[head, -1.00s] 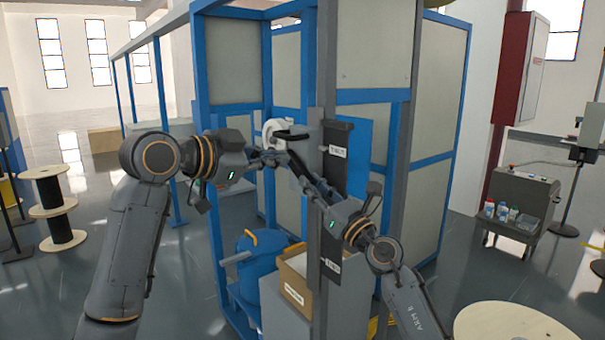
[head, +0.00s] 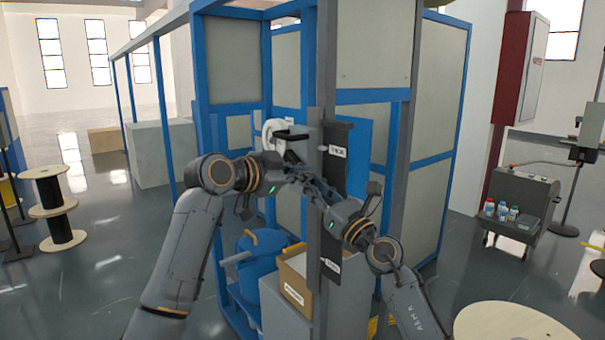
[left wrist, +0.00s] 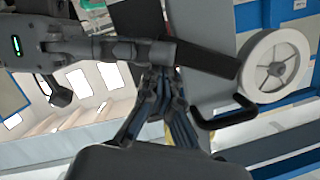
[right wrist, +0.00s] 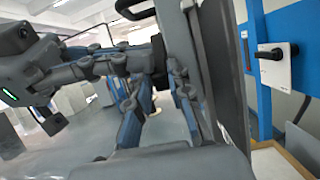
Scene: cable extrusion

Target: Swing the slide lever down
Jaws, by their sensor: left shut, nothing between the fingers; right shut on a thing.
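A dark bar, which looks like the slide lever (head: 292,158), slopes down behind my grippers beside the grey post. It shows larger in the left wrist view (left wrist: 208,58). My right gripper (head: 306,182) is shut on what looks like the lever's near end; the left wrist view shows its fingers meeting there. My left gripper (head: 288,175) is shut and empty, with its tips close to the right gripper and the lever end. I cannot tell whether they touch. The exact contact is hidden by the fingers.
A black handle (head: 291,134) and white spool (head: 270,128) are above. A blue drum (head: 258,265) and carton (head: 293,287) are below.

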